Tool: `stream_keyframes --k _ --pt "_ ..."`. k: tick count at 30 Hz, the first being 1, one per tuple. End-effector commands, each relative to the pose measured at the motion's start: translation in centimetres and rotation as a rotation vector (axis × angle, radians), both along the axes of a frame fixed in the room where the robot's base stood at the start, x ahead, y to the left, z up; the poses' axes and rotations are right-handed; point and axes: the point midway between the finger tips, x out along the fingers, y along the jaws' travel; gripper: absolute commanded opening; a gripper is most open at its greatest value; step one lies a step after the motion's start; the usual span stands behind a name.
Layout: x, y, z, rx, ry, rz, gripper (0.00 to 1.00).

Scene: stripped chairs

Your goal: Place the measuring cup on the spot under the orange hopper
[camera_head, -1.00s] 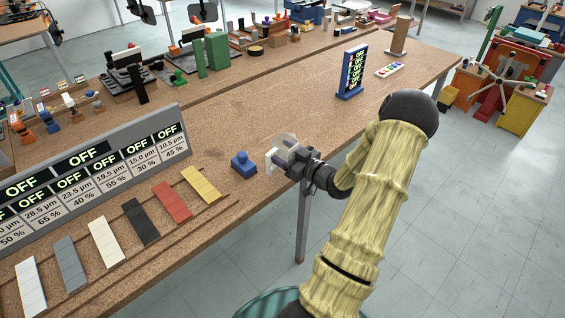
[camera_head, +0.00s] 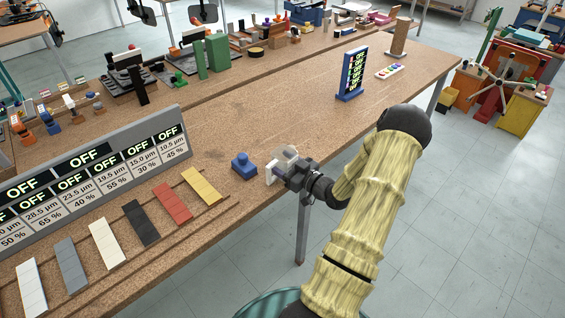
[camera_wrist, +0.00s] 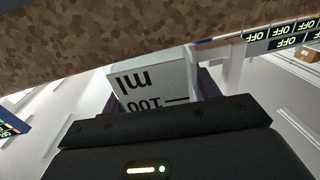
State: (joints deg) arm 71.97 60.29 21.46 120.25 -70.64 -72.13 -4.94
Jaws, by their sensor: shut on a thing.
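The measuring cup (camera_head: 283,159) is a small pale, clear cup at the table's front edge, just right of a blue block with a knob. My gripper (camera_head: 280,172) is shut on it. In the wrist view the cup (camera_wrist: 152,84) sits between the dark fingers, with "100 ml" showing upside down. I cannot tell from these views whether the cup touches the table. A small orange device (camera_head: 19,127) stands at the far left, in a row with blue, white and tan ones. I cannot tell if it is the orange hopper; no spot under it is clear.
The blue block (camera_head: 243,165) is close to the cup's left. A grey display board (camera_head: 100,162) and several coloured strips fill the left front. A blue stand (camera_head: 351,74) is farther back at the right. The brown tabletop (camera_head: 265,115) between is clear.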

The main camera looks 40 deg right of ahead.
Motion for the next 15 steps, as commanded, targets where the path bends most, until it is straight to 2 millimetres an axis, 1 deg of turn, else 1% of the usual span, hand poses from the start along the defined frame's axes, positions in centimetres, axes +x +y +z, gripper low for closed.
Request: stream_keyframes --k 4,5,6,8,15 --pt "0.01 0.01 -0.48 0.000 0.000 0.000 0.34" --pt "0.00 0.01 -0.48 0.000 0.000 0.000 0.62" --pt "0.00 0.00 -0.39 0.000 0.000 0.000 0.70" --pt "0.00 0.00 -0.38 0.000 0.000 0.000 0.82" --pt "0.04 0.10 -0.38 0.000 0.000 0.001 0.82"
